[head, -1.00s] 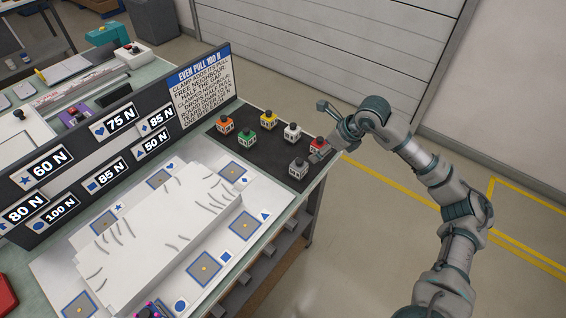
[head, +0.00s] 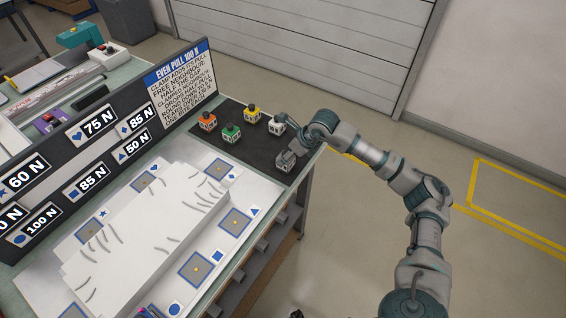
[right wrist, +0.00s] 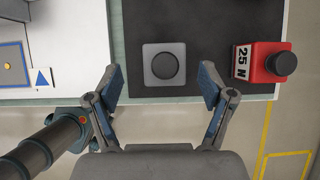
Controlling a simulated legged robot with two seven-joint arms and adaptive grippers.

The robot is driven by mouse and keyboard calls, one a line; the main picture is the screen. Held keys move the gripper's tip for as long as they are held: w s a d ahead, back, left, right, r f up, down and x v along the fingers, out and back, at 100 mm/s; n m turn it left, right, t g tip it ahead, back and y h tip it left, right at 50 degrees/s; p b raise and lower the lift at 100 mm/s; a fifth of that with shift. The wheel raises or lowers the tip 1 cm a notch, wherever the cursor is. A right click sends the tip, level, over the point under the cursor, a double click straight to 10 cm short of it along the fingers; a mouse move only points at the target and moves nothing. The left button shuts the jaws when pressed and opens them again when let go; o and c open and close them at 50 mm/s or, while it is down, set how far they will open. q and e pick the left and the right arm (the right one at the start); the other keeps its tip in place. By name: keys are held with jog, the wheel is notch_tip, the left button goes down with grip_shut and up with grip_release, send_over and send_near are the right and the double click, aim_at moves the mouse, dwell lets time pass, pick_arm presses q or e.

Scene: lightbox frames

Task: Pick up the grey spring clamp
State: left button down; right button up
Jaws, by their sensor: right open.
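The grey spring clamp (head: 285,162) is a small grey block with a dark round top. It stands on the black mat near the table's right edge. In the right wrist view the clamp (right wrist: 164,64) is seen from above, with its square body and round knob in line with the gap between my fingers. My right gripper (right wrist: 162,76) is open and empty, one finger to each side, clear of the clamp. In the head view my right gripper (head: 297,146) is right by the clamp and partly covers it. My left gripper is not clearly seen.
A red clamp marked 25 N (right wrist: 262,62) stands right of the grey one in the wrist view. Orange (head: 208,121), green (head: 231,131), yellow (head: 254,115) and white (head: 277,125) clamps share the black mat (head: 250,149). A sign board (head: 180,80) stands behind the white block (head: 150,225).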

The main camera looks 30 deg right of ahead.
jog(key=f, duration=0.1)
jog(key=w+f, duration=0.1)
jog(key=f, duration=0.2)
jog(key=shift+w+d+f, duration=0.15)
jog(key=shift+d, duration=0.1)
jog(key=shift+w+f, duration=0.2)
jog(key=shift+f, duration=0.05)
jog(key=shift+a+r, duration=0.1)
jog(key=shift+a, duration=0.35)
jog(key=c, duration=0.3)
jog(key=shift+a+r, duration=0.1)
jog(key=shift+a, duration=0.1)
jog(key=c, duration=1.2)
pick_arm(q)
jog(key=shift+d+r, duration=0.3)
jog(key=shift+r, duration=0.4)
pick_arm(e)
jog(key=shift+o, duration=0.2)
jog(key=shift+d, duration=0.4)
